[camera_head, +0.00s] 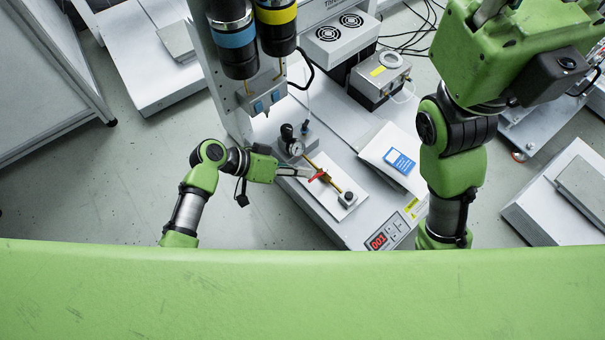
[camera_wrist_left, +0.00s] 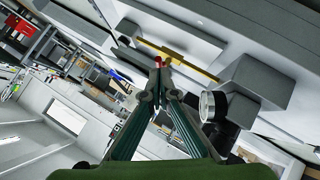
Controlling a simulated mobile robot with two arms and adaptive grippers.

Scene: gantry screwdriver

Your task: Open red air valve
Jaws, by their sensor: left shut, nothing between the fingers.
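The red air valve handle (camera_head: 316,176) sits on a brass pipe (camera_head: 327,178) over a white plate on the workstation. My left gripper (camera_head: 308,174) reaches in from the left with its fingertips at the red handle. In the left wrist view the gripper's fingers (camera_wrist_left: 158,75) are closed together, with the red handle (camera_wrist_left: 159,61) just beyond the tips. I cannot tell whether they touch it. The brass pipe (camera_wrist_left: 180,58) runs past behind the tips.
A pressure gauge (camera_head: 296,149) stands behind the valve and shows beside the fingers in the left wrist view (camera_wrist_left: 213,106). A white pouch with a blue label (camera_head: 399,162) lies to the right. A red display (camera_head: 377,241) is at the front. Two cylinders hang above.

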